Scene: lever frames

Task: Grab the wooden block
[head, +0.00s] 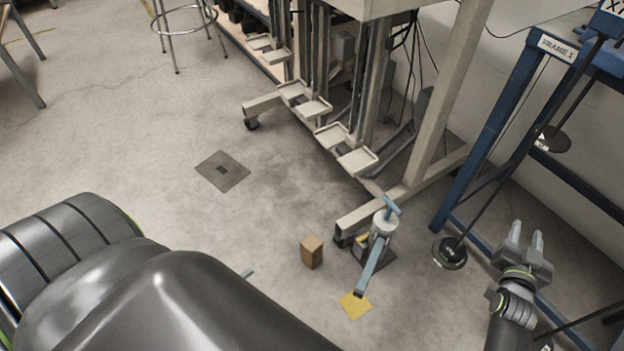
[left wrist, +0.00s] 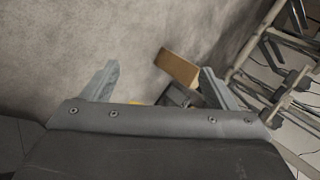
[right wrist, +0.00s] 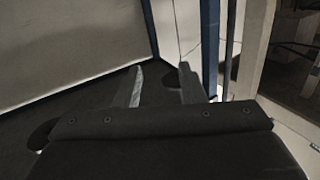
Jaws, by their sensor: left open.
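The wooden block (head: 312,252) is a small brown upright box on the concrete floor, left of a grey floor lever. It also shows in the left wrist view (left wrist: 178,68), beyond the fingertips and nearer the right-hand finger. My left gripper (left wrist: 160,70) is open, with nothing between its fingers. In the head view my left arm hides nearly all of it; a small grey tip shows left of the block. My right gripper (head: 526,240) is off to the right, by the blue frame. Its fingers also stand apart and empty in the right wrist view (right wrist: 161,70).
The lever (head: 374,258) stands close right of the block, with a yellow floor patch (head: 355,305) in front. A beige frame with pedals (head: 357,161) stands behind. A blue frame (head: 494,135) with weights is at right. Floor left of the block is clear.

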